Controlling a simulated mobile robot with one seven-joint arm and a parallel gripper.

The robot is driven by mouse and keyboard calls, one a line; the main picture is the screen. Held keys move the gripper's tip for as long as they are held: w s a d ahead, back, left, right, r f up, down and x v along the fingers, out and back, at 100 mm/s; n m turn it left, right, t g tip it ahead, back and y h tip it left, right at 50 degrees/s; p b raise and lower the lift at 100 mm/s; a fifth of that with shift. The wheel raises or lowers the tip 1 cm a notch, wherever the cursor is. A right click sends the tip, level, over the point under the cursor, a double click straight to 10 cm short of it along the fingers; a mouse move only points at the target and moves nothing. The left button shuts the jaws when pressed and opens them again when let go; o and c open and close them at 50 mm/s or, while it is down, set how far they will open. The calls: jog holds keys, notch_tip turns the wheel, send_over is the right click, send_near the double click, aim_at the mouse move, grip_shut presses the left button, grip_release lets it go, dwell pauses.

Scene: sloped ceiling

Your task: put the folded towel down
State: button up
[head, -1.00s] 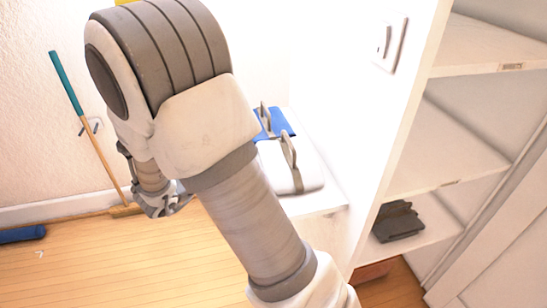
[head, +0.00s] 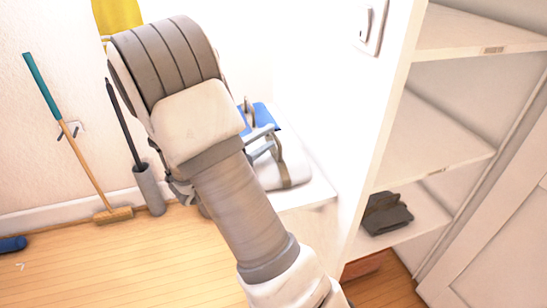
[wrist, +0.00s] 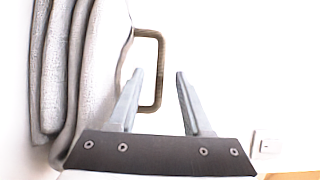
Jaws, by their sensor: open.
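A pale, thick item with a folded look and a grey-brown stripe (head: 290,174) lies on the white ledge, partly behind my arm; it seems to be the folded towel. Grey layered folds (wrist: 58,75) fill the left of the wrist view, seemingly its edge. A blue piece (head: 262,115) and upright brown handles are beside it; one handle (wrist: 160,75) shows in the wrist view. My gripper (head: 275,137) is open; its fingers (wrist: 160,72) point at this handle and hold nothing visible. I cannot tell whether a finger touches the handle or the pale item.
White shelves (head: 435,135) stand at right, with a dark grey object (head: 386,213) on a lower one. A broom (head: 75,140) and a grey holder with a dark stick (head: 149,190) stand by the left wall. The wooden floor (head: 120,260) is mostly clear.

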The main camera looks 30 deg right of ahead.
aim_at(281, 129)
jog(key=x, duration=0.6)
jog(key=shift+d+b, duration=0.1)
jog(key=shift+b, duration=0.25)
grip_shut()
dwell(1.1)
